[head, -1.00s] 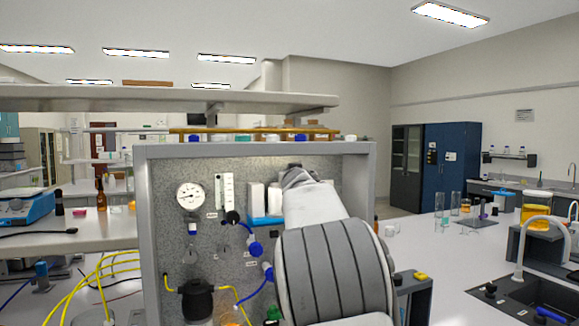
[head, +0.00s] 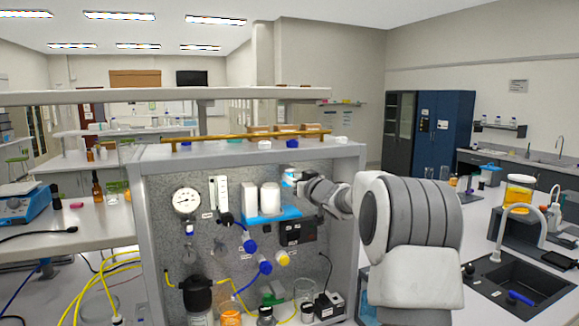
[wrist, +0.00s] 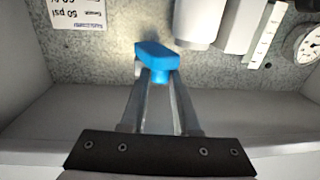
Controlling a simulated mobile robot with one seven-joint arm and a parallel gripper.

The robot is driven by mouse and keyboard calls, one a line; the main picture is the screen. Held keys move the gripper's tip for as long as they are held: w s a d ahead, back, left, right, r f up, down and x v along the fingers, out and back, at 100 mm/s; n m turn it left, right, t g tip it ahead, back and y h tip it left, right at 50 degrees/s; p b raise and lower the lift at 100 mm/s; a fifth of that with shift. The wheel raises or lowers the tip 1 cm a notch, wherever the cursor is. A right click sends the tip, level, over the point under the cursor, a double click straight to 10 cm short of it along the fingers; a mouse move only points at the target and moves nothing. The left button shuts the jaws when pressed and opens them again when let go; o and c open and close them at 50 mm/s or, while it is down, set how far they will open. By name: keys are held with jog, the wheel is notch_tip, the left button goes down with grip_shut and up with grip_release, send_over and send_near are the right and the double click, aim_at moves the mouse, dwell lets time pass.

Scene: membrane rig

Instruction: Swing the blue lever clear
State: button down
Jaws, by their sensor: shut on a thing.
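A bright blue lever (wrist: 155,54) with a short block-like handle shows in the wrist view, in front of the speckled grey panel. My gripper (wrist: 158,80) has its two fingers closed on the lever's near end. In the head view my gripper (head: 290,180) is at the upper right of the panel (head: 165,235), beside two white cartridges. The fingers and lever are small there, and I cannot tell the lever's exact angle.
White cartridges (head: 269,197) stand over a blue bracket (head: 272,217) just left of my gripper. A gauge (head: 186,201), blue-handled valves (head: 265,265) and a dark box (head: 297,232) are on the panel. The grey frame (head: 345,225) borders the right side.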

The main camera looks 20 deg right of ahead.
jog(key=shift+w+d+f+n+g+y+p, duration=0.1)
jog(key=shift+d+n+g+y+p, duration=0.35)
jog(key=shift+n+y, duration=0.7)
jog(key=shift+s+d+r+n+g+y+p, duration=0.15)
jog(key=shift+d+n+g+y, duration=0.5)
jog(key=shift+y, duration=0.95)
jog(key=shift+w+d+f+n+g+y+p, duration=0.15)
jog(key=shift+d+n+g+y+p, duration=0.3)
jog(key=shift+n+y, duration=0.75)
jog(key=shift+d+g+y, duration=0.2)
jog(key=shift+g+y, duration=0.05)
jog(key=shift+y, duration=0.4)
jog(key=c, duration=0.6)
grip_release()
jog(key=shift+w, duration=0.1)
jog(key=shift+c, duration=0.2)
jog(key=b+v, duration=0.4)
jog(key=v, duration=1.3)
jog(key=shift+s, duration=0.2)
jog(key=shift+d, duration=0.1)
